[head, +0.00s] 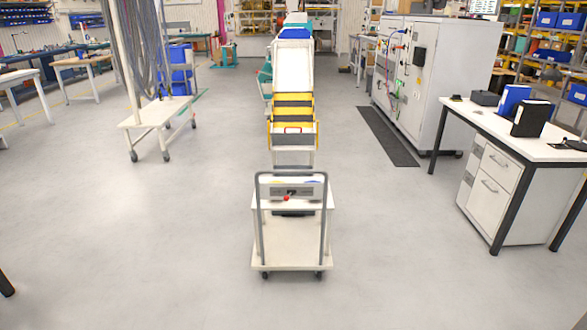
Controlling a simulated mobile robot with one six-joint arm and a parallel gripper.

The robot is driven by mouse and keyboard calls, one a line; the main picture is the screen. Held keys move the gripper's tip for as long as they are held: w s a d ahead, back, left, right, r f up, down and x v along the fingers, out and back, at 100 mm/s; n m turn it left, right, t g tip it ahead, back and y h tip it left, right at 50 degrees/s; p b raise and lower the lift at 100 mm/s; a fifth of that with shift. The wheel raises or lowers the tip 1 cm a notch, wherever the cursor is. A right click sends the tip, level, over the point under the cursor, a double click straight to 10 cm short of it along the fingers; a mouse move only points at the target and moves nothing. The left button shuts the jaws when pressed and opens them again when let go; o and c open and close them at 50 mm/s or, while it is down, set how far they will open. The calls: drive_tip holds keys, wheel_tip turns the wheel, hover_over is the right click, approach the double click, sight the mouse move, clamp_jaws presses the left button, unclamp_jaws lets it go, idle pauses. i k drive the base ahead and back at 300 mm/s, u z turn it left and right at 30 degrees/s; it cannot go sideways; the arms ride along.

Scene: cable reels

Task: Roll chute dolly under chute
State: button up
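A low white dolly (290,238) with a grey tubular push handle (262,215) stands on the floor in the centre foreground, on small casters. A grey panel with a red knob (286,198) shows between the handle's uprights. Behind the dolly, in line with it, is a long white sloped piece that looks like the chute (293,68). A yellow-edged section (292,110) is at its near end. A strip of bare floor appears to lie between the dolly and the chute. The floor under the chute is mostly hidden. My gripper is not in view.
A white wheeled rack with hanging cables (158,112) stands left of the chute. A grey machine cabinet (418,80) with a dark floor mat (388,135) stands right. A white desk (515,135) with drawers is at the right. Floor around the dolly is clear.

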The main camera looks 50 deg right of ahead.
sight(285, 242)
drive_tip(key=u, duration=0.05)
drive_tip(key=i, duration=0.95)
drive_tip(key=z, duration=0.05)
